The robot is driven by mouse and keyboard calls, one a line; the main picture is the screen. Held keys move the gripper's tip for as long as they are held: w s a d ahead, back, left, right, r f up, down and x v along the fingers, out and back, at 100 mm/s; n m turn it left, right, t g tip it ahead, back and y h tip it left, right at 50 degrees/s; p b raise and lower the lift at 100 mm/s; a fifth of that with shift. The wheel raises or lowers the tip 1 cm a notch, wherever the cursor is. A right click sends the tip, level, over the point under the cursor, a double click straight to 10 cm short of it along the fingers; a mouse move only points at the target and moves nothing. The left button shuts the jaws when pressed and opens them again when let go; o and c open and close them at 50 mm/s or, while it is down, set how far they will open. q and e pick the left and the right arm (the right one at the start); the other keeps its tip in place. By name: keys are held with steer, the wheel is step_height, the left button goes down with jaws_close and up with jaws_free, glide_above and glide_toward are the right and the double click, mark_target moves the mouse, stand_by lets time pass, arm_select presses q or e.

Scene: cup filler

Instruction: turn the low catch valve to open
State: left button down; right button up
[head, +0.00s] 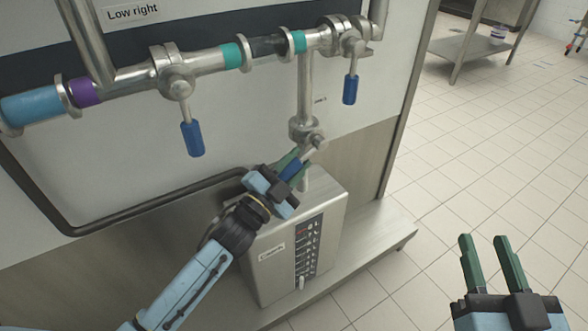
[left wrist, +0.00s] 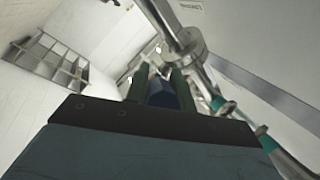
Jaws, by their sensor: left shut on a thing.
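The low catch valve (head: 305,131) sits on the vertical pipe that drops from the horizontal pipe to the steel catch box (head: 297,235). Its blue handle (head: 291,171) slants down to the left from the valve body. My left gripper (head: 289,163) is shut on the blue handle. In the left wrist view the handle (left wrist: 162,94) shows between the two green fingers, with the valve (left wrist: 184,42) just beyond. The fingers hide part of the handle. My right gripper (head: 490,262) is open and empty over the tiled floor at the lower right.
Two other valves with blue handles hang down from the horizontal pipe (head: 205,62), one at the left (head: 192,138) and one at the right (head: 350,89). A dark curved hose (head: 130,210) runs along the panel.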

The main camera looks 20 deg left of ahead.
arm_select(q)
steer(key=shift+w+d+f+t+b, duration=0.1)
steer(key=shift+f+t+b, duration=0.2)
steer(key=shift+t+b, duration=0.3)
steer(key=shift+n+b, duration=0.3)
steer(key=shift+b, duration=0.3)
arm_select(e)
step_height(320, 180, up, 6)
steer(key=s+t+y, duration=0.1)
steer(key=s+t, duration=0.1)
steer(key=t, duration=0.3)
steer(key=shift+s+r+t+y, duration=0.15)
steer(key=shift+s+t+y, duration=0.15)
steer(key=shift+s, duration=0.1)
arm_select(q)
steer(key=c, duration=1.2)
jaws_free()
